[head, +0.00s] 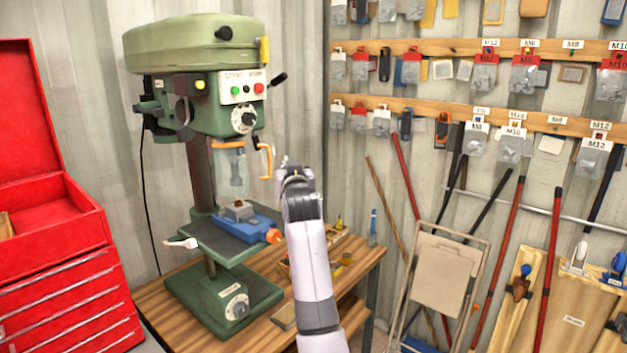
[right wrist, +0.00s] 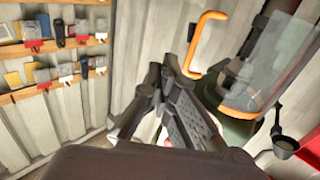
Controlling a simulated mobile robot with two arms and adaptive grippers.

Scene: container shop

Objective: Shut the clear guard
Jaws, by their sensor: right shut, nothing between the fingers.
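The clear guard (head: 232,172) is a see-through curved shield with an orange top band, hanging under the head of the green drill press (head: 190,60). Its orange handle (head: 266,160) sticks out on the right. I cannot tell how far the guard is swung. My right gripper (head: 283,168) is shut and empty, just right of the handle and apparently apart from it. In the right wrist view, the shut fingers (right wrist: 163,82) are left of the handle (right wrist: 207,42), and the guard (right wrist: 268,65) is farther right. My left gripper is not in view.
A blue vise (head: 240,232) holding a grey block sits on the press table below the guard. A red tool chest (head: 60,240) stands at the left. The wooden bench (head: 350,262) carries small items. Pegged packets and long-handled tools line the right wall.

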